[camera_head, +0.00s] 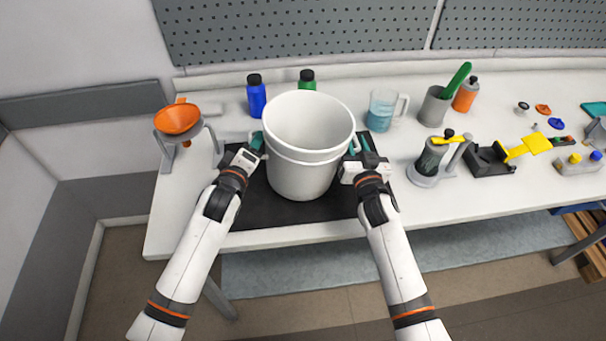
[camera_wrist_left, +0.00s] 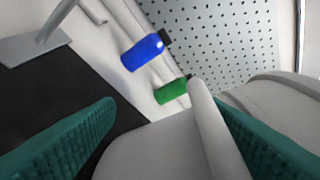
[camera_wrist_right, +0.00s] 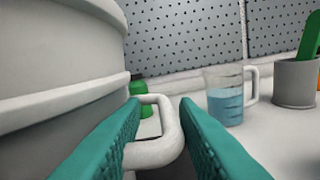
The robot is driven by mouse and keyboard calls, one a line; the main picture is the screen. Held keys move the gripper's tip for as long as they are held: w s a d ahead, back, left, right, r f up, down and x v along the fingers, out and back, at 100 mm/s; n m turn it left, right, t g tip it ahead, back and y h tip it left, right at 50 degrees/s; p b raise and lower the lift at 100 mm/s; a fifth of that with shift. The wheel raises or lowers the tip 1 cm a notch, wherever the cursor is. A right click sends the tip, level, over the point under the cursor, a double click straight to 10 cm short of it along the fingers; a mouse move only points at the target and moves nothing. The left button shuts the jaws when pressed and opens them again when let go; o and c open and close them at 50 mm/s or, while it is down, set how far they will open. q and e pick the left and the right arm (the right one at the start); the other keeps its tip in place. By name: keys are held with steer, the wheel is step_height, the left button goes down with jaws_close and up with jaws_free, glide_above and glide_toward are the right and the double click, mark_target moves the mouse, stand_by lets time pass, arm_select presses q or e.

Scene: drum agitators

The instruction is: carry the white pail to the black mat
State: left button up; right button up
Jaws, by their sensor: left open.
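The white pail (camera_head: 302,175) is upright over the black mat (camera_head: 250,212) on the bench, its base seeming to rest on the mat. My left gripper (camera_head: 258,142) is at the pail's left side, its fingers apart; in the left wrist view the white pail (camera_wrist_left: 150,150) shows between the green fingers (camera_wrist_left: 165,120). My right gripper (camera_head: 353,146) is at the pail's right side. In the right wrist view its fingers (camera_wrist_right: 160,112) are closed in on the pail's side handle (camera_wrist_right: 158,152), one finger on each side. The exact contact is partly hidden.
Behind the pail stand a blue bottle (camera_head: 256,97) and a green bottle (camera_head: 307,80). An orange funnel on a stand (camera_head: 177,119) is at the left. A measuring jug (camera_head: 383,108), a grey cup (camera_head: 434,107) and a grey pump-like device (camera_head: 430,160) stand at the right.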

arm_select(q)
steer(key=d+v, duration=0.1)
steer(key=v, duration=0.5)
steer(key=shift+s+a+r, duration=0.15)
steer(key=shift+s+a, duration=0.2)
steer(key=shift+s, duration=0.05)
arm_select(e)
steer(key=shift+a+r, duration=0.1)
steer(key=shift+a, duration=0.1)
steer(key=o, duration=1.1)
steer(key=shift+c, duration=0.2)
steer(key=shift+a, duration=0.1)
steer(key=s+d, duration=0.1)
steer(key=s, duration=0.7)
steer(key=shift+d, duration=0.15)
arm_select(q)
steer(key=shift+a, duration=0.1)
